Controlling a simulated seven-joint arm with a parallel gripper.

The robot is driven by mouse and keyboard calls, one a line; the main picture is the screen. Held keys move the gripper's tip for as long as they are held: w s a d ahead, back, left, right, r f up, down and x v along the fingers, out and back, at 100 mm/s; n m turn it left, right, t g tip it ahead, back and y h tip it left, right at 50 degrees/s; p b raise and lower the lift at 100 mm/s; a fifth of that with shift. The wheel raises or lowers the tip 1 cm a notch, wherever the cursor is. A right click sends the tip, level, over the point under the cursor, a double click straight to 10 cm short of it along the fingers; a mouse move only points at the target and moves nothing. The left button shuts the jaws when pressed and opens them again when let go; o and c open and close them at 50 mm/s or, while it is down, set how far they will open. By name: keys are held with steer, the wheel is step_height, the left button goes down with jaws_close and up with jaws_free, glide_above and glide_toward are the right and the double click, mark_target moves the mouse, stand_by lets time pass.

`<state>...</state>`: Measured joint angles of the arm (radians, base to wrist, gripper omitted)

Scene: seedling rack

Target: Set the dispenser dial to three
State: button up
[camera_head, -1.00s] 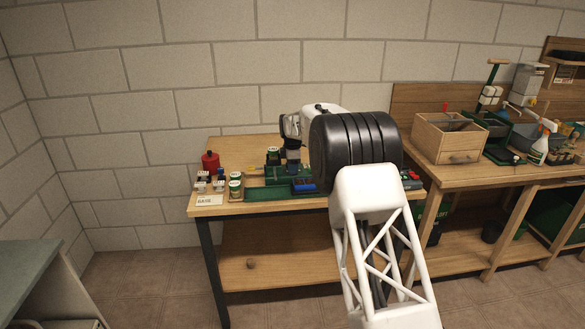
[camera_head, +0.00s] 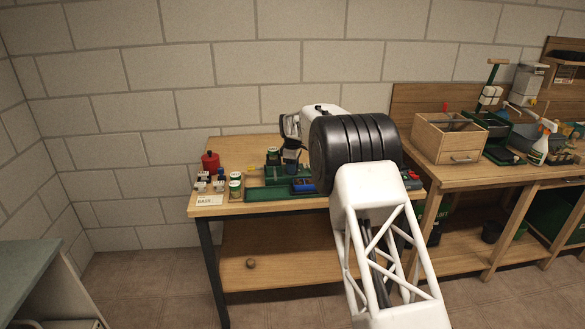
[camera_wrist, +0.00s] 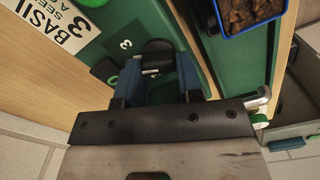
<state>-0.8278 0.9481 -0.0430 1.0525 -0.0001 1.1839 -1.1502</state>
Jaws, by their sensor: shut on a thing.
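The dispenser dial (camera_wrist: 157,50) is a black knob on a green panel (camera_wrist: 112,22), seen in the wrist view. My gripper (camera_wrist: 158,70) has its two blue fingers on either side of the knob and is shut on it. A white figure 3 (camera_wrist: 125,43) shows on the panel, left of the knob. A small pale mark is visible at the knob's near edge; I cannot tell where the dial points. In the head view my gripper (camera_head: 290,165) is low over the green equipment on the bench, and the dial is hidden.
On the bench stand a red container (camera_head: 210,161) and a green-and-white jar (camera_head: 235,188). A wooden box (camera_head: 448,138) stands on the right-hand bench.

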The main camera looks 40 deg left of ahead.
steer(key=o, duration=0.9)
steer(key=shift+o, duration=0.2)
steer(key=shift+r, duration=0.15)
steer(key=shift+r, duration=3.75)
